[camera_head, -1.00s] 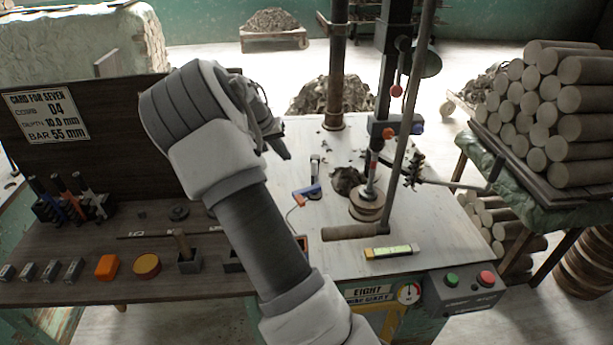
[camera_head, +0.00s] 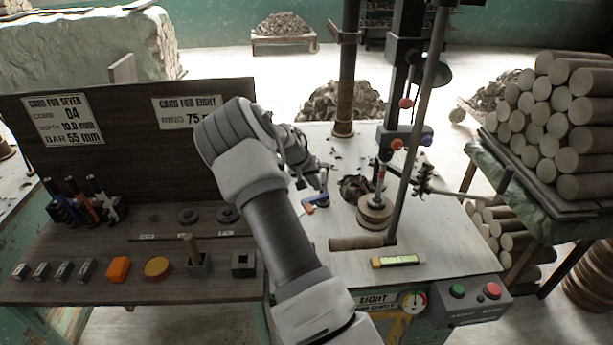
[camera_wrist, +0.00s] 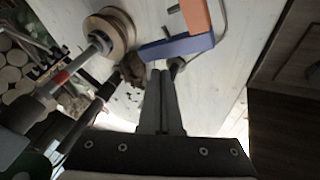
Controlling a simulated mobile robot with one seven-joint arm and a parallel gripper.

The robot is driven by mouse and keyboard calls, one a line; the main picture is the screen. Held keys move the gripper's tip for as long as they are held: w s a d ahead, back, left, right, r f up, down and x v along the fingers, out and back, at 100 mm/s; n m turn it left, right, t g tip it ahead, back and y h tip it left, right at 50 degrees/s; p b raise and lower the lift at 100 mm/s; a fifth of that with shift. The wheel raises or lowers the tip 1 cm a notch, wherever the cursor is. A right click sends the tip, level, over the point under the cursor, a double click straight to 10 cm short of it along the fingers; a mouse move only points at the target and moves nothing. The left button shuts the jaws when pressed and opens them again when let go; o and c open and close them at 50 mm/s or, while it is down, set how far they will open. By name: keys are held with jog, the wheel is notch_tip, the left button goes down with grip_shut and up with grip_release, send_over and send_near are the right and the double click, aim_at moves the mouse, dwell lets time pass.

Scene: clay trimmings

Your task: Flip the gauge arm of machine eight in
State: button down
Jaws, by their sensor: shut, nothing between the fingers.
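Machine eight's pale table (camera_head: 425,235) carries a small gauge arm (camera_head: 316,203), blue with an orange end, lying left of the round clay-coloured disc stack (camera_head: 374,212) under the spindle. In the wrist view the blue bar (camera_wrist: 176,47) and its orange block (camera_wrist: 195,16) lie just beyond my fingertips. My gripper (camera_head: 323,187) is shut and empty, reaching down at the gauge arm's far side. In the wrist view its fingers (camera_wrist: 160,72) end at the blue bar's edge; I cannot tell whether they touch it. The gauge's upright post is hidden behind my gripper in the head view.
The spindle column (camera_head: 395,100) and a slanted lever rod (camera_head: 418,120) with a wooden handle (camera_head: 357,243) stand right of my gripper. A yellow-green level (camera_head: 398,261) lies in front. The dark tool bench (camera_head: 130,275) is at left, stacked clay bars (camera_head: 570,120) at right.

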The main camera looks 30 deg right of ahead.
jog(key=shift+s+d+f, duration=0.15)
jog(key=shift+d+f, duration=0.1)
dwell(0.3)
jog(key=shift+s+d+n+b, duration=0.35)
jog(key=shift+n+b, duration=0.05)
jog(key=shift+b, duration=0.05)
